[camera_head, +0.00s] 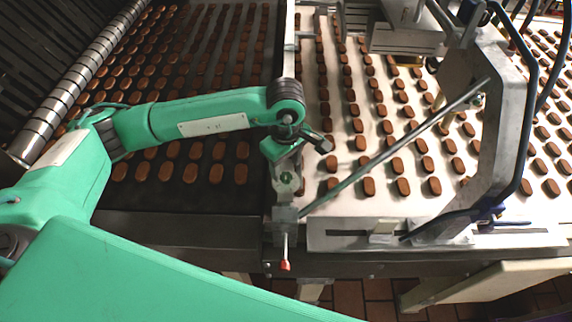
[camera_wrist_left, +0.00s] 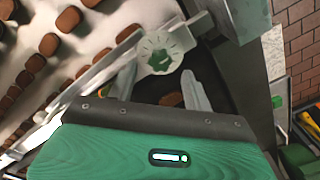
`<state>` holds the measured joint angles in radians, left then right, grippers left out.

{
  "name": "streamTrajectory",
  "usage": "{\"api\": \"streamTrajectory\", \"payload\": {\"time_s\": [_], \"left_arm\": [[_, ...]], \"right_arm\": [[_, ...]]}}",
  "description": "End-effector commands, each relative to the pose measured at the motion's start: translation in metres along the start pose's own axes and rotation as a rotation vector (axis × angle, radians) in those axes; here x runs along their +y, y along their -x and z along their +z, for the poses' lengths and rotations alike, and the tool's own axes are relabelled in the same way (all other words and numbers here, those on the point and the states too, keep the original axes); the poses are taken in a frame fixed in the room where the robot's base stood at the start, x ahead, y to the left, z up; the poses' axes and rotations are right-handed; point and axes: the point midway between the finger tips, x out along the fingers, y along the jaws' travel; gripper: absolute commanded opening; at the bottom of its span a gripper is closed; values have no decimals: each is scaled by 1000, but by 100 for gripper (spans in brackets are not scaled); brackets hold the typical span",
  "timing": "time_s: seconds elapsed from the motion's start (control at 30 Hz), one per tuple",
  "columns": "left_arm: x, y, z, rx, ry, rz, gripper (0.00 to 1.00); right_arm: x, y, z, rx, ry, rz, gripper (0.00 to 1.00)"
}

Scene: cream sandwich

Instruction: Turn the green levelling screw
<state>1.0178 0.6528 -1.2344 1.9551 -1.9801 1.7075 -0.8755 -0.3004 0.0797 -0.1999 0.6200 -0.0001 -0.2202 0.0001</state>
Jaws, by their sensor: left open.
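The green levelling screw (camera_head: 274,173) sits on a metal bracket at the front end of the rail between the two belts. In the left wrist view it is a green knob on a pale round dial (camera_wrist_left: 160,54). My left gripper (camera_head: 283,158) is right beside the screw in the head view, partly hiding it. In the left wrist view, the left gripper (camera_wrist_left: 160,80) is open, with one pale finger on each side and the screw between and just beyond the tips. I cannot tell whether a finger touches it. My right gripper is not in view.
Brown biscuits lie in rows on the dark belt (camera_head: 135,196) at left and the pale belt (camera_head: 345,206) at right. A slanted metal rod (camera_head: 395,147) runs close right of the bracket to a grey upright plate (camera_head: 503,110). A red-tipped lever (camera_head: 285,265) hangs below.

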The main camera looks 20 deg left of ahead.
Motion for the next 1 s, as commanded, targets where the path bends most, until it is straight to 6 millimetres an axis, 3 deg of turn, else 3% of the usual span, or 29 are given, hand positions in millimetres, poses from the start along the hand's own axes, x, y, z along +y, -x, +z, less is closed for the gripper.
{"api": "streamTrajectory", "payload": {"time_s": [0.23, 0.57, 0.8, 1.0], "left_arm": [[0, -27, 1, -2, 0, -1, 51], [0, -32, 1, -2, -2, 1, 51], [0, -32, 1, -2, -1, 1, 8], [0, -33, 0, -1, -7, 1, 6]], "right_arm": [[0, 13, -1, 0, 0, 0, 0], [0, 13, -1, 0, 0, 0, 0], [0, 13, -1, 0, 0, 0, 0], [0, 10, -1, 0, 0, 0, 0]]}}
